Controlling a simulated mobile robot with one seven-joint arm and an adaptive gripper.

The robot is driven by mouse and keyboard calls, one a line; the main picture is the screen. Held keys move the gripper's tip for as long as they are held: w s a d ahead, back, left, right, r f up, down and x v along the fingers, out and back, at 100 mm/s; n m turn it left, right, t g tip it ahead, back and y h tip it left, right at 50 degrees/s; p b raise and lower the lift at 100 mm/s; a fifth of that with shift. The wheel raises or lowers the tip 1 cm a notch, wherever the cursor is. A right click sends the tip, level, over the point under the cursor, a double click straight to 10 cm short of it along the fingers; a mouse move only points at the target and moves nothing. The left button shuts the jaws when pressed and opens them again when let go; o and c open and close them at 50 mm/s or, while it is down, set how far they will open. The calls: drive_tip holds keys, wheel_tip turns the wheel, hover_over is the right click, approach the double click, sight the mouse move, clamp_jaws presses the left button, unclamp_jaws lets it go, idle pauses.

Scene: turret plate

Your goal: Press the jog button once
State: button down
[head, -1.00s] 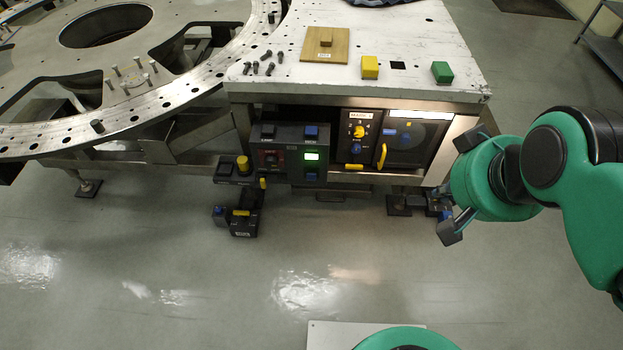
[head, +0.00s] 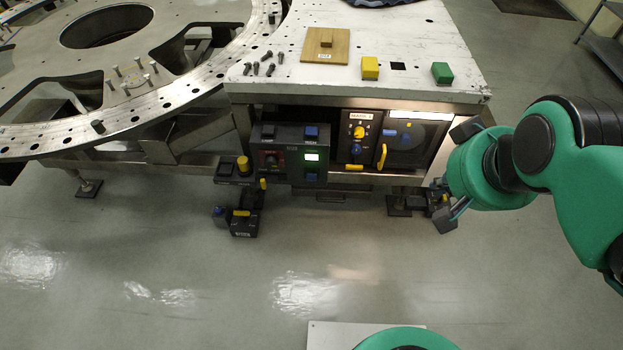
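A dark control panel (head: 290,135) is set under the front edge of the white bench top. Its left part has a dark switch (head: 268,131) and a red-marked section (head: 271,160). Its right part has a blue button (head: 311,132), a lit green display (head: 311,157) and a blue control (head: 311,176) below that. The labels are too small to read, so I cannot tell which control is the jog button. My gripper (head: 453,177) is right of the panel, in front of the bench's right end. Its two dark fingers are spread wide and hold nothing.
A panel with a yellow knob (head: 359,132) and a dark door with a yellow handle (head: 382,156) lie between the control panel and my gripper. Black pedal-like units (head: 243,225) stand on the floor at left. The floor in front is clear.

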drive_tip(key=w+a+f+t+p, duration=0.1)
drive_tip(key=w+a+f+p, duration=0.15)
drive_tip(key=w, duration=0.85)
drive_tip(key=w+a+f+p, duration=0.1)
drive_tip(key=w+a+f, duration=0.2)
drive_tip(key=w, duration=0.9)
drive_tip(key=w+a+f+m+t+y+p, duration=0.1)
drive_tip(key=w+a+f, duration=0.3)
drive_tip(key=w+f, duration=0.3)
drive_tip(key=w+a+f+y+p, duration=0.15)
drive_tip(key=w+a+f, duration=0.25)
drive_tip(key=w+f, duration=0.4)
drive_tip(key=w+a+f+p, duration=0.15)
drive_tip(key=a+f, duration=0.25)
drive_tip(key=f, duration=0.6)
drive_tip(key=w+a+f+p, duration=0.15)
drive_tip(key=a+f, duration=0.25)
drive_tip(key=f, duration=0.6)
drive_tip(key=s+a+f, duration=0.1)
drive_tip(key=s+f, duration=0.2)
drive_tip(key=f, duration=0.3)
drive_tip(key=s+a+f+t+y+p, duration=0.1)
drive_tip(key=s+a+f, duration=0.1)
drive_tip(key=f, duration=0.5)
drive_tip(key=s+a+f+m+y+p, duration=0.1)
drive_tip(key=s+f, duration=0.3)
drive_tip(key=f, duration=0.3)
drive_tip(key=shift+a, duration=0.15)
drive_tip(key=shift+w, duration=0.1)
